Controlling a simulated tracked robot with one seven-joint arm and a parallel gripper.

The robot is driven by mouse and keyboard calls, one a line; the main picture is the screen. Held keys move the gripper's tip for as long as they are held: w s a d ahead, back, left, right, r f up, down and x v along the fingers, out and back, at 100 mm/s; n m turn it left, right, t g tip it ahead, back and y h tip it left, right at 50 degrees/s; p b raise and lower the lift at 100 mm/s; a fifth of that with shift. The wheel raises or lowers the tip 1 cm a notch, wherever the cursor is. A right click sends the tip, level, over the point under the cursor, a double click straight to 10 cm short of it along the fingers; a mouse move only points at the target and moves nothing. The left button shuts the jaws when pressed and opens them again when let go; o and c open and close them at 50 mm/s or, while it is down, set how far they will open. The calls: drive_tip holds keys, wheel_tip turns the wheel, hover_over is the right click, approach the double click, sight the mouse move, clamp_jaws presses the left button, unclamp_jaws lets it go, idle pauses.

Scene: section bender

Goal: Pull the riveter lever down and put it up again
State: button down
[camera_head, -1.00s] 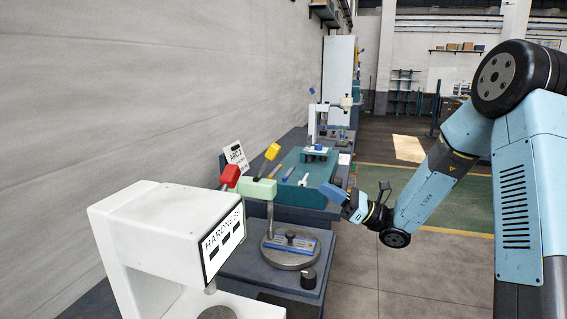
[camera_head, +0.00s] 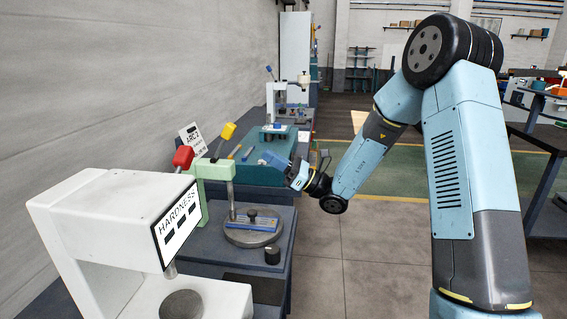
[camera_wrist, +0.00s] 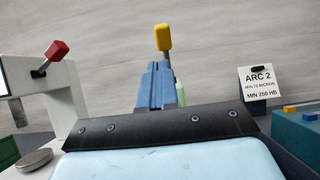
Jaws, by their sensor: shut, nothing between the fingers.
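No machine in view is labelled as a riveter. A yellow-tipped lever (camera_head: 228,131) rises tilted from the green press (camera_head: 215,172), which stands above a round plate. A red-tipped lever (camera_head: 183,156) belongs to the white hardness tester (camera_head: 110,215), and a blue-tipped lever (camera_head: 268,70) is on the far machine. My gripper (camera_head: 271,159) is shut and empty, to the right of the green press. In the wrist view my gripper (camera_wrist: 158,80) points toward the yellow lever (camera_wrist: 163,37), which shows beyond its fingertips; I see no contact. The red lever (camera_wrist: 57,50) is at left.
A round plate (camera_head: 253,228) with a blue bar lies below the press. A teal block (camera_head: 262,173) is near my gripper.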

sight(232, 134)
drive_tip(key=x, duration=0.9)
drive_tip(key=shift+a+r, duration=0.1)
drive_tip(key=shift+a, duration=0.1)
